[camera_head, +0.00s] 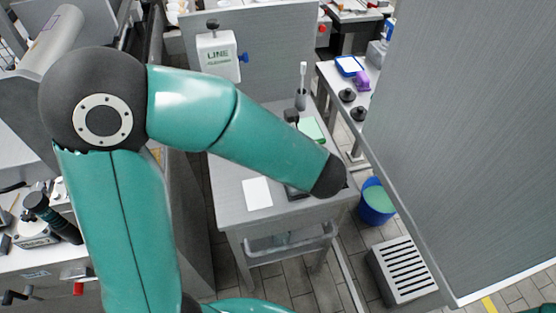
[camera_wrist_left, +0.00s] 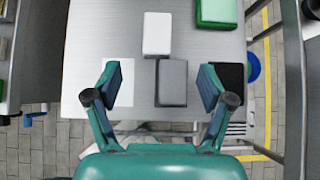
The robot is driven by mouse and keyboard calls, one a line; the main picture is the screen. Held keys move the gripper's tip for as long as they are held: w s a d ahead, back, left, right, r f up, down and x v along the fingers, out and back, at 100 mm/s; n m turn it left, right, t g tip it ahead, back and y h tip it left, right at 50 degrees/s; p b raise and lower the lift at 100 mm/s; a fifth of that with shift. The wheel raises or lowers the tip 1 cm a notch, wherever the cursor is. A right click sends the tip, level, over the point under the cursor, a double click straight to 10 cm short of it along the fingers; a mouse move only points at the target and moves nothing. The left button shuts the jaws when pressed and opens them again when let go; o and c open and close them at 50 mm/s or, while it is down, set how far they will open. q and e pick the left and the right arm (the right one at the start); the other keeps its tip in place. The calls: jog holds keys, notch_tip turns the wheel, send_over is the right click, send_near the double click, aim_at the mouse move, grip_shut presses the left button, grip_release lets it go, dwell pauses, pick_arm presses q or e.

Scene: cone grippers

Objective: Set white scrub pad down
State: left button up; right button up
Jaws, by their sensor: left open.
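The white scrub pad (camera_wrist_left: 157,33) lies flat on the grey metal table in the left wrist view, touching or very near the back of a dark grey block (camera_wrist_left: 171,82). My left gripper (camera_wrist_left: 159,84) is open. Its two teal fingers are spread wide, with the grey block between them in the picture and the pad beyond the fingertips. Nothing is held between the fingers. In the head view my left arm covers the pad and the gripper. My right gripper is in neither view.
A white sheet (camera_head: 257,193) lies on the table (camera_head: 228,205) at front left. A green pad (camera_head: 312,130) lies at back right; a black item (camera_wrist_left: 229,78) sits near the right finger. A blue bucket (camera_head: 377,203) stands on the floor. A grey panel (camera_head: 470,130) rises at right.

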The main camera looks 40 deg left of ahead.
pick_arm(q)
jog(key=x, duration=0.9)
jog(key=shift+f, duration=0.2)
jog(key=shift+s+x, duration=0.15)
jog(key=shift+x, duration=1.2)
jog(key=shift+s+x, duration=0.2)
jog(key=shift+x, duration=1.15)
jog(key=shift+f, duration=0.15)
jog(key=c, duration=1)
notch_tip(320, 180, up, 20)
jog(key=p, duration=0.3)
jog(key=shift+w+d+f+m+t+h, duration=0.5)
jog(key=shift+d+f+m+h, duration=0.65)
jog(key=shift+d+f+m, duration=1)
jog(key=shift+w+d+f+m+t+h, duration=0.5)
jog(key=shift+d+f+m+h, duration=0.6)
jog(key=shift+d+f, duration=1.2)
jog(key=shift+w+d+f+m+t+h, duration=0.45)
jog(key=shift+d+f+m+h, duration=0.9)
jog(key=shift+f, duration=1.65)
